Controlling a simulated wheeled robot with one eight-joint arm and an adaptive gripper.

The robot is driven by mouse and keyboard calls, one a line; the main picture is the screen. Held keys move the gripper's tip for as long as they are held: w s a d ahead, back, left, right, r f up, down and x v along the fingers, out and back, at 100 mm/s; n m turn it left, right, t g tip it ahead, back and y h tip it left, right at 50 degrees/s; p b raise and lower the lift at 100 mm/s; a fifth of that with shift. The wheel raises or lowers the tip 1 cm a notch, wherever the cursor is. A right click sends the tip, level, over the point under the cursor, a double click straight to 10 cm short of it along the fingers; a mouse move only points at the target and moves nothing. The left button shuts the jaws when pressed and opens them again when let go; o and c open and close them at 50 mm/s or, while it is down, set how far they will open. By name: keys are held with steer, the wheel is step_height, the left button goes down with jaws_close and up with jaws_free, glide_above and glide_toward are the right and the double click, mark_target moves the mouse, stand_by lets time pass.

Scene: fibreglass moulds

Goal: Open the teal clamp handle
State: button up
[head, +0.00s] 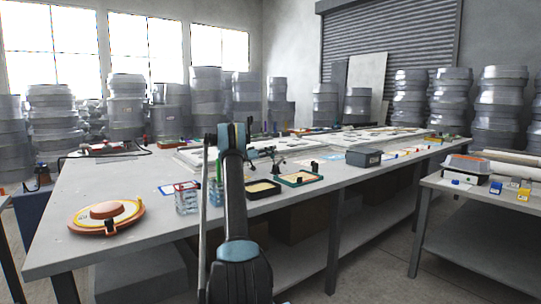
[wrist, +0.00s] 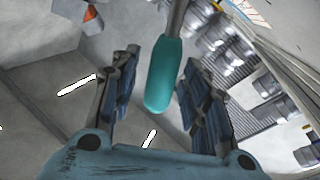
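The teal clamp handle (wrist: 165,75) shows large in the wrist view, a rounded grip on a grey metal bar that runs out at the top. My gripper (wrist: 158,68) is open, with one dark blue finger on each side of the handle. Gaps show on both sides, and I see no contact. In the head view my arm stands upright at the table's front edge and hides my gripper. I cannot make out the teal handle there. The rest of its clamp is out of the wrist view.
A long grey table (head: 120,180) carries an orange round mould (head: 104,214), clear blue-tinted containers (head: 187,198), framed trays (head: 299,179) and a grey box (head: 364,157). Small dark clamps stand behind the trays. A second table (head: 470,225) is at the right.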

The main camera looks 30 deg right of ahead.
steer(key=shift+r, duration=0.1)
step_height(320, 180, up, 10)
steer(key=shift+f, duration=0.15)
stand_by(0.4)
steer(key=shift+a, duration=0.1)
